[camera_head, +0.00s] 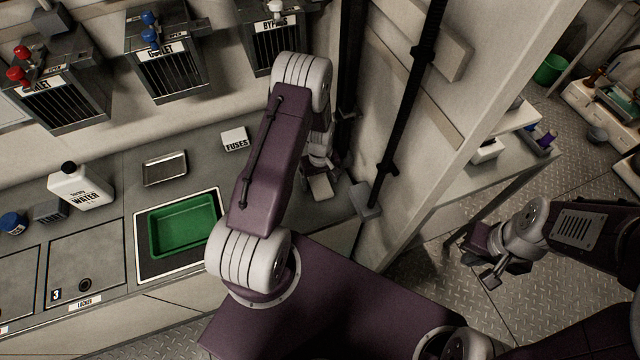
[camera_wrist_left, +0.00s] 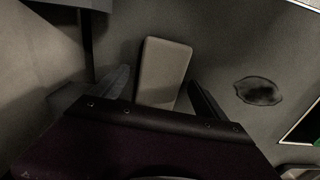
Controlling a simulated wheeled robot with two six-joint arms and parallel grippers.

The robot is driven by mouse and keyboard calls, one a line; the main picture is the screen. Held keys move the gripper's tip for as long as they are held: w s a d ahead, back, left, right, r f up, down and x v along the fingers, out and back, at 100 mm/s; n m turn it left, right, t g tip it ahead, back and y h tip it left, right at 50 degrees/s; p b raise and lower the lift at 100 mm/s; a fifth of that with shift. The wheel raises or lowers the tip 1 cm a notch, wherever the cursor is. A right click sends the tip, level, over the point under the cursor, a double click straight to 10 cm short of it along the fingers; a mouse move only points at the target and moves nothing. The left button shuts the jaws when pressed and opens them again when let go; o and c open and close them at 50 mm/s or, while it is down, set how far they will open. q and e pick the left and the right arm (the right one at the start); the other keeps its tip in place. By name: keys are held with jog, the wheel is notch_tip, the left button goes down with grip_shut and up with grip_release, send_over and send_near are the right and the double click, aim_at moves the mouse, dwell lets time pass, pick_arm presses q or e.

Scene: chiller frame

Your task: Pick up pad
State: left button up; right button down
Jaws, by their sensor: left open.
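The pad is a pale beige rectangular block. In the left wrist view the pad (camera_wrist_left: 164,70) lies on the grey counter, between and just beyond the fingers of my left gripper (camera_wrist_left: 161,88). The gripper is open, with a finger to each side of the pad and a gap visible at least on the right. The pad's near end is hidden by the gripper body. In the head view the pad (camera_head: 321,187) shows below my left gripper (camera_head: 322,172), near the wall corner. My right gripper (camera_head: 482,268) hangs over the floor at the right, holding nothing that I can see.
A green tray (camera_head: 154,238) and a FUSES box (camera_head: 235,139) stand on the counter left of my left arm. A metal dish (camera_head: 165,168) and a WATER bottle (camera_head: 80,188) are further left. A wall panel (camera_head: 420,130) with black pipes closes off the right side. A dark stain (camera_wrist_left: 259,91) marks the counter.

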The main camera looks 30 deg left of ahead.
aim_at(320, 183)
pick_arm(q)
jog(key=c, duration=1.4)
jog(key=shift+r, duration=0.15)
jog(key=shift+c, duration=0.2)
notch_tip(320, 183, up, 10)
jog(key=shift+p, duration=0.4)
